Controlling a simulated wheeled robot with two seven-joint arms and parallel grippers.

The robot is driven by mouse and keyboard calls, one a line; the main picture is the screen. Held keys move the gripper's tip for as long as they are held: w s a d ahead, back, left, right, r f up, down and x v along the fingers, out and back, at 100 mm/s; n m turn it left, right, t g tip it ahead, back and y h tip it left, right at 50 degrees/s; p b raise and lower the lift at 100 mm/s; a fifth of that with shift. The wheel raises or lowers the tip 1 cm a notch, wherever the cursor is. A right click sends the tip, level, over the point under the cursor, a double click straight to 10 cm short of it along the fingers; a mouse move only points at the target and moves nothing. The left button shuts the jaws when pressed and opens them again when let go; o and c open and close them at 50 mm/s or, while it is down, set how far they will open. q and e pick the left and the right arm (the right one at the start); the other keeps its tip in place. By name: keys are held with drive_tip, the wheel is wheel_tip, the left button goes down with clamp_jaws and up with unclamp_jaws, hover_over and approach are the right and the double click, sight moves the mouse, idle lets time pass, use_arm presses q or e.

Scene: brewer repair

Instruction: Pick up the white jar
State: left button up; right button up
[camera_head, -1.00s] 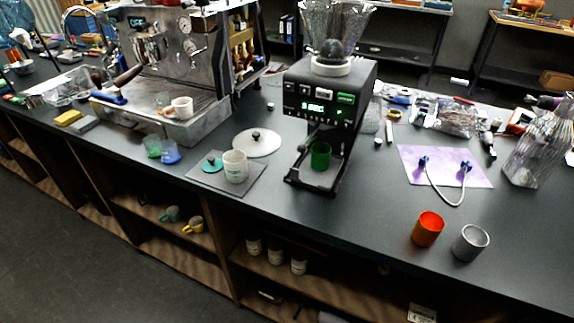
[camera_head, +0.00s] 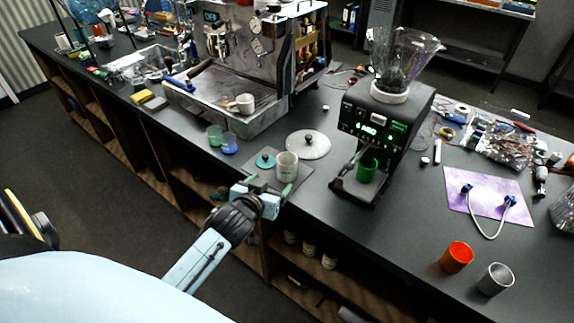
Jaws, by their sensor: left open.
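My left gripper (camera_head: 268,184) comes in from the lower left and is close in front of the jar, at the mat's front edge. It is open, with its green-tipped fingers on either side toward the jar; nothing shows between them. Whether a finger touches the jar is hard to tell. My right gripper is not in view.
A white round lid (camera_head: 308,144) lies behind the jar. The black grinder (camera_head: 382,125) with a green cup (camera_head: 367,169) stands to the right. Green and blue glasses (camera_head: 229,143) and the espresso machine (camera_head: 235,60) are to the left. Orange (camera_head: 456,257) and grey (camera_head: 495,279) cups stand front right.

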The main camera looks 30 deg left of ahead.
sight(283, 171)
use_arm(q)
drive_tip(key=x, duration=0.8)
drive_tip(key=shift+r, duration=0.1)
drive_tip(key=shift+f+b+x, duration=0.2)
drive_tip(key=shift+b+x, duration=0.25)
drive_tip(key=shift+x, duration=2.15)
drive_tip(key=shift+d, duration=0.1)
drive_tip(key=shift+s, duration=0.1)
drive_tip(key=c, duration=1.2)
